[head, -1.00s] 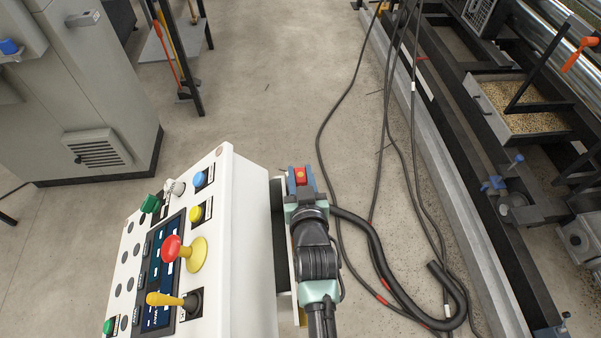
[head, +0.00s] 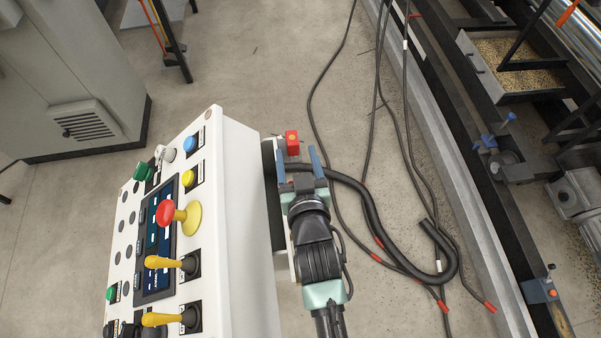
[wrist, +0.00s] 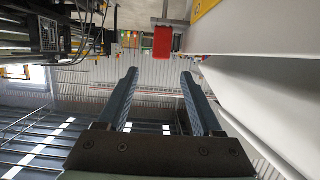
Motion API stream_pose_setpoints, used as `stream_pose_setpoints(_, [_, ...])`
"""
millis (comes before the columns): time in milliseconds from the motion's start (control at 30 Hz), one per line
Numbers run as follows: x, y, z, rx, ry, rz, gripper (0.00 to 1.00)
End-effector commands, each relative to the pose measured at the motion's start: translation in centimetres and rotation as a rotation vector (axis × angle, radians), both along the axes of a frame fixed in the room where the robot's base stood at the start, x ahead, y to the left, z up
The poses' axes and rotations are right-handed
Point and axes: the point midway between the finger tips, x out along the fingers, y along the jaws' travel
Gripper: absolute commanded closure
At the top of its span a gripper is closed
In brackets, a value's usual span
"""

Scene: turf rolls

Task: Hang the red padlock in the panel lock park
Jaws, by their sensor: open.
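The red padlock (head: 292,142) is just beyond the fingertips of my gripper (head: 298,160), close to the right side of the white control panel (head: 245,215). In the wrist view the padlock (wrist: 162,41) shows as a red block ahead of and above the gap between the two blue-grey fingers (wrist: 158,80). My gripper is open and empty, with clear space between it and the padlock. Part of the lock park on the panel's side is hidden from the head view. I cannot tell how the shackle sits on it.
The panel's face carries a red mushroom button (head: 165,213) and yellow levers (head: 165,262). Black cables and a thick hose (head: 385,235) lie on the floor to the right. A grey cabinet (head: 70,80) stands at upper left, machine rails at right. Floor beyond the padlock is open.

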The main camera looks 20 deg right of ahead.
Motion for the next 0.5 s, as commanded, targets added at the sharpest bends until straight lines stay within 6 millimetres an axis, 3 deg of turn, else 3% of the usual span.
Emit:
stream_pose_setpoints(200, [-3.5, 1.0, 1.0, 0.0, 0.001, 0.0, 0.33])
stream_pose_setpoints(500, [-5.3, 1.6, 1.7, 0.001, 0.0, 0.0, 0.33])
